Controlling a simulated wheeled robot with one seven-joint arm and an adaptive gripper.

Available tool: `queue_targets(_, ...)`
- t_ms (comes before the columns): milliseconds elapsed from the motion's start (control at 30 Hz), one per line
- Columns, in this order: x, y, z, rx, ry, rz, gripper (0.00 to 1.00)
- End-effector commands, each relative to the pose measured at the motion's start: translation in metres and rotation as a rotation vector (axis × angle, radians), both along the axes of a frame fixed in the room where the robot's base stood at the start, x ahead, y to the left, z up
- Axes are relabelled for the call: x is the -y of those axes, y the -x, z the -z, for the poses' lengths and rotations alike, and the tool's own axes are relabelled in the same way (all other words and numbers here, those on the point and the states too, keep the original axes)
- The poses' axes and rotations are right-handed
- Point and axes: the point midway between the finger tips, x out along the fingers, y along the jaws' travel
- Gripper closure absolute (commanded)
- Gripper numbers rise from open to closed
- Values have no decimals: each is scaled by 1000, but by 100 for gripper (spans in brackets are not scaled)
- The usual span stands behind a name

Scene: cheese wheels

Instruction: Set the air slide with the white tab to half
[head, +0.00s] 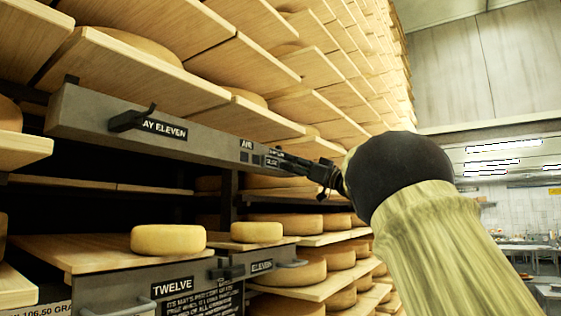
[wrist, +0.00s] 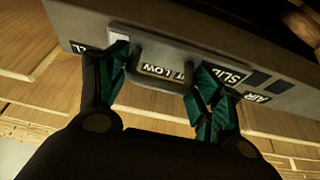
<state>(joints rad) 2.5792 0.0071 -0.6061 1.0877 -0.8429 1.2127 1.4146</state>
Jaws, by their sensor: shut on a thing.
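The grey beam (head: 210,132) with the air slide runs along the rack front, marked "AIR" near its right part. My gripper (head: 325,178) is at the beam's right end in the head view. In the wrist view my gripper (wrist: 162,72) has its two green-padded fingers on either side of a grey-framed handle (wrist: 150,80) and is shut on it. A label ending in "LOW" (wrist: 166,70) shows between the fingers. A white patch (wrist: 118,34), likely the white tab, sits by the left fingertip, partly hidden. The slide's exact setting cannot be read.
A black handle (head: 130,119) sticks out from the beam's left part. Wooden shelves with cheese wheels rise above. Below are a near cheese wheel (head: 168,240) on a board and grey fronts labelled "TWELVE" (head: 172,286) and "ELEVEN". Open room lies at the right.

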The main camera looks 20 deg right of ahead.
Motion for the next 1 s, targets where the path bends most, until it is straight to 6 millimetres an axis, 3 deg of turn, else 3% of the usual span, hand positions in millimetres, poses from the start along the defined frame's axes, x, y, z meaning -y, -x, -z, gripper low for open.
queue_targets(333,-11,-7,4,-4,2,-13,76)
queue_targets(367,-11,-7,4,-4,2,-13,30)
queue_targets(467,-13,-8,4,-4,2,-16,12)
queue_targets(800,-14,-8,4,-4,2,-17,12)
queue_targets(1000,-3,3,8,-3,1,-12,12)
